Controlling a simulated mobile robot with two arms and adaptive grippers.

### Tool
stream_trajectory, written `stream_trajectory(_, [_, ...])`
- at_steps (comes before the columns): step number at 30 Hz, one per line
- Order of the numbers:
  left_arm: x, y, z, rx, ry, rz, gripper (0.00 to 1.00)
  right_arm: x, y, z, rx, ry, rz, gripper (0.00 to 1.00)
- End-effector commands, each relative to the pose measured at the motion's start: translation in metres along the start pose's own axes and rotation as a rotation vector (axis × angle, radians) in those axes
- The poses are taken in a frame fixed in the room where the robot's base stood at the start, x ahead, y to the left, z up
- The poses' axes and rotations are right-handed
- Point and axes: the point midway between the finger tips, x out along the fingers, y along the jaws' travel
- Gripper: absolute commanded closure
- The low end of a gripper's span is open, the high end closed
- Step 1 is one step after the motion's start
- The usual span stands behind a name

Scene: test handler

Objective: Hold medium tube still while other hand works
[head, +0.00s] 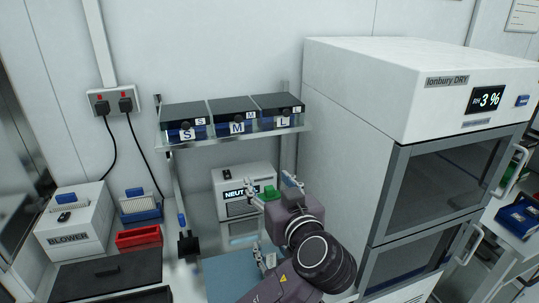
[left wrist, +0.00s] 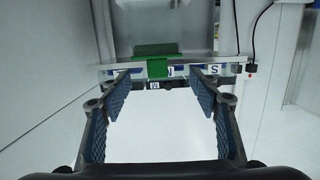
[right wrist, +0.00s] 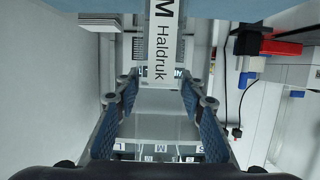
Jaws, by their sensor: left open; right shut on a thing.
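The medium tube (right wrist: 162,45) shows in the right wrist view as a narrow pale piece with a white label reading "M Haldruk". My right gripper (right wrist: 160,80) is shut on it, with a blue-padded finger on each side. In the head view my right gripper (head: 265,258) is low, largely hidden by an arm. My left gripper (head: 270,187) is higher and open. A green piece (left wrist: 157,50) lies just beyond its fingertips (left wrist: 160,82) in the left wrist view; it also shows in the head view (head: 270,191). I cannot tell whether it belongs to the tube.
A shelf (head: 240,138) holds bins marked S, M and L. A box marked "NEUT" (head: 232,180) stands behind the grippers. A tall dry cabinet (head: 345,110) bounds the right. A blower (head: 75,222), red bin (head: 139,237) and dark tray (head: 105,272) are at left.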

Motion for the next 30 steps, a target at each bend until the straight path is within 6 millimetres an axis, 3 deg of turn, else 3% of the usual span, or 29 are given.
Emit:
stream_trajectory(1, [-0.004, 0.002, -0.016, -0.014, 0.003, 0.006, 0.44, 0.000, 0.000, 0.000, 0.000, 0.000, 0.000, 0.88])
stream_trajectory(8, [-0.008, 0.000, -0.057, -0.009, 0.001, 0.011, 0.44, 0.000, 0.000, 0.001, 0.000, -0.001, 0.000, 0.88])
stream_trajectory(18, [0.031, 0.014, -0.030, 0.037, 0.005, 0.282, 0.44, 0.000, 0.000, 0.000, 0.000, -0.001, 0.000, 0.88])
stream_trajectory(30, [0.040, 0.022, -0.027, 0.075, 0.007, 0.551, 0.44, 0.000, 0.000, 0.001, 0.000, -0.001, 0.000, 0.88])
